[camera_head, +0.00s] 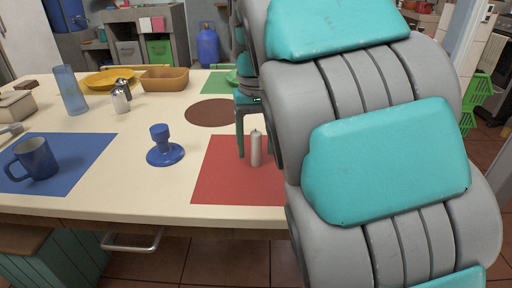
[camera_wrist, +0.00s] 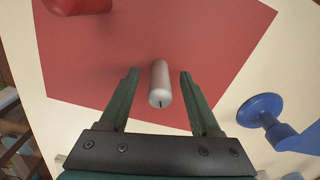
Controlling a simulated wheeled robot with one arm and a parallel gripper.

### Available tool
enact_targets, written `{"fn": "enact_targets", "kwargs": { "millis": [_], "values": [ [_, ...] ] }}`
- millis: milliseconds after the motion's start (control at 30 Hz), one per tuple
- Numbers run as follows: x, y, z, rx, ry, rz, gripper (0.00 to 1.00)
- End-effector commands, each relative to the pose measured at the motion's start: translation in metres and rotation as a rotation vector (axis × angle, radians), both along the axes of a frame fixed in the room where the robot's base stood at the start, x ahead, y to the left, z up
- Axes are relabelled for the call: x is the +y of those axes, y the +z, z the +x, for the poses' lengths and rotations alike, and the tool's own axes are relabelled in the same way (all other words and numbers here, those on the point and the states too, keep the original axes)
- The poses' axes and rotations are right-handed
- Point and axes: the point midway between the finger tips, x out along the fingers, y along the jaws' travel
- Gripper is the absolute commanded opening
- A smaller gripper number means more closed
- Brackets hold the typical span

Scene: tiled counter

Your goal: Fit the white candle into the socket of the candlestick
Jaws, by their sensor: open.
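The white candle (camera_head: 255,149) stands upright on the red mat (camera_head: 222,178). The wrist view shows the candle (camera_wrist: 160,84) from above, with its dark wick toward my gripper. My gripper (camera_wrist: 158,76) is open, with one finger on each side of the candle and a gap on both sides. In the head view my gripper (camera_head: 247,132) comes down at the candle, partly hidden by my arm. The blue candlestick (camera_head: 165,150) stands left of the red mat on bare counter, its socket up and empty. It also shows at the right of the wrist view (camera_wrist: 262,108).
A blue mug (camera_head: 36,159) stands on a blue mat (camera_head: 75,150) at the left. A blue glass (camera_head: 70,90), shakers (camera_head: 121,98), a yellow plate (camera_head: 103,80) and a brown dish (camera_head: 164,79) stand farther back. A red object (camera_wrist: 76,5) is at the wrist view's top left.

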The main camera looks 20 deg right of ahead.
Motion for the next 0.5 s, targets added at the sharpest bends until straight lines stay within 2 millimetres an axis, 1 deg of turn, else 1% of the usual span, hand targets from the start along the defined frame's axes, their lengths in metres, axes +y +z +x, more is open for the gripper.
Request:
{"fn": "enact_targets", "kwargs": {
  "millis": [100,133,500],
  "values": [
    [0.0001,0.0003,0.0002,-0.001,0.0,0.0,0.64],
    [0.0001,0.0004,0.0002,-0.001,0.0,0.0,0.62],
    [0.0001,0.0005,0.0004,-0.002,0.0,0.0,0.2]
  ]
}}
